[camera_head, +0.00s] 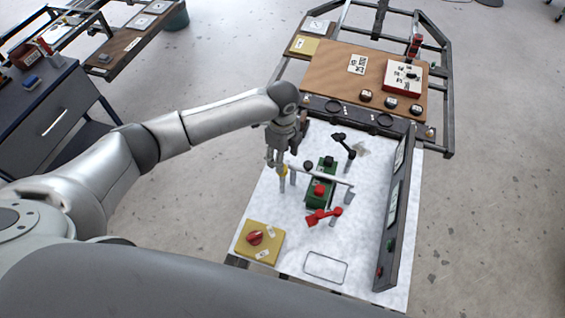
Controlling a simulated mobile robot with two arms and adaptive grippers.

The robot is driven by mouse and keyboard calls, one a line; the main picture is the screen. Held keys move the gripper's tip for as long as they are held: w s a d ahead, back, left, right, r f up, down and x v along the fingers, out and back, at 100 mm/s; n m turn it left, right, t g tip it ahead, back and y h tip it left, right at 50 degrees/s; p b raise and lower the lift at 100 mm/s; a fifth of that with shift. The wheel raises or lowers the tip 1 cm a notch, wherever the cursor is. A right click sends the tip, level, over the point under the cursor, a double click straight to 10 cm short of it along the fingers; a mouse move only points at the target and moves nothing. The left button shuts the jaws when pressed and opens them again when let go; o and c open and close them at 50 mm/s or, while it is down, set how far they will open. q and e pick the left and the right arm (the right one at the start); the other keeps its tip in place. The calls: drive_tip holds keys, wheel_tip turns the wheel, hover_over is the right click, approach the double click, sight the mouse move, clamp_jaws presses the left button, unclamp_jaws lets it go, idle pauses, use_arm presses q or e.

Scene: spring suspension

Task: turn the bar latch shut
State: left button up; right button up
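A white board carries several fittings, and I cannot tell for certain which is the bar latch. A thin grey bar (325,178) runs across the board beside a green block (318,190) with a red knob. A red lever (323,216) lies just below that block. A black lever (345,143) stands above it. My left gripper (276,160) points down at the board's left side, close to the bar's left end and a small yellow piece (283,172). Its finger gap is too small to judge, and contact cannot be told. My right gripper is out of view.
A yellow plate with a red knob (255,238) sits at the board's lower left, and a wire handle (326,267) at the bottom. A dark upright panel (393,215) edges the right side. A brown board (340,75) with a red-and-white box lies beyond.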

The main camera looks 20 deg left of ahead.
use_arm(q)
wheel_tip(320, 180, up, 6)
drive_tip(key=shift+f, duration=0.1)
drive_tip(key=shift+s, duration=0.1)
idle(0.6)
